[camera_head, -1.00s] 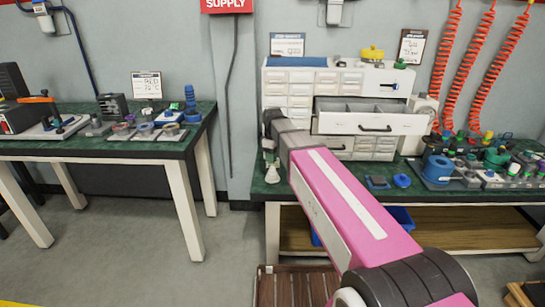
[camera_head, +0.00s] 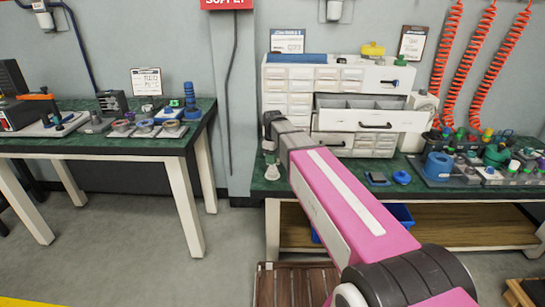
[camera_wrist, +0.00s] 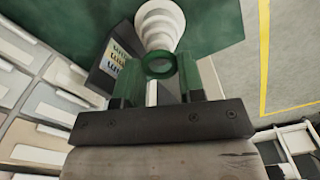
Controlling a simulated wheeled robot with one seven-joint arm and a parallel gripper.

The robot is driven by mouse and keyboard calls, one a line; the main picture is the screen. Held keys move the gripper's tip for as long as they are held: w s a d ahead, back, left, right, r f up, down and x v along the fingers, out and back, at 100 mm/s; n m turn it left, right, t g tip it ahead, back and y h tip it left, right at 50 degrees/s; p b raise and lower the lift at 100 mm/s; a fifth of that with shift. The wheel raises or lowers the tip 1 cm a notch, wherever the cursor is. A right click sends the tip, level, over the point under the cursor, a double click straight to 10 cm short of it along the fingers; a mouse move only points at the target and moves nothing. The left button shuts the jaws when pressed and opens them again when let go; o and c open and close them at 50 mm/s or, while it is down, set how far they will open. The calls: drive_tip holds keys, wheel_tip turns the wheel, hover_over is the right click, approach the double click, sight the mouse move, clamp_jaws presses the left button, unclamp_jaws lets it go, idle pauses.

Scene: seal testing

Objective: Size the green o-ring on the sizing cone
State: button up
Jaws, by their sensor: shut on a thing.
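The green o-ring (camera_wrist: 159,75) is held between the two fingertips of my gripper (camera_wrist: 157,82) in the wrist view. The sizing cone (camera_wrist: 161,22) is white and stepped, on the green bench top, with its narrow end toward my gripper. The ring lines up with that narrow end; I cannot tell whether it is around the tip or just above it. In the head view my gripper (camera_head: 271,150) is over the bench's left end, and the white cone (camera_head: 271,170) shows below it. The ring cannot be made out there.
A white drawer cabinet (camera_head: 290,105) stands close to the right of my gripper, one drawer (camera_head: 372,121) pulled out. A sign stand (camera_wrist: 112,60) is beside the cone. A blue knob-like piece (camera_head: 401,178) lies on the bench. A second table (camera_head: 100,147) stands left, across a gap.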

drive_tip(key=shift+f, duration=0.8)
drive_tip(key=o, duration=1)
drive_tip(key=shift+c, duration=0.2)
drive_tip(key=shift+r, duration=4.45)
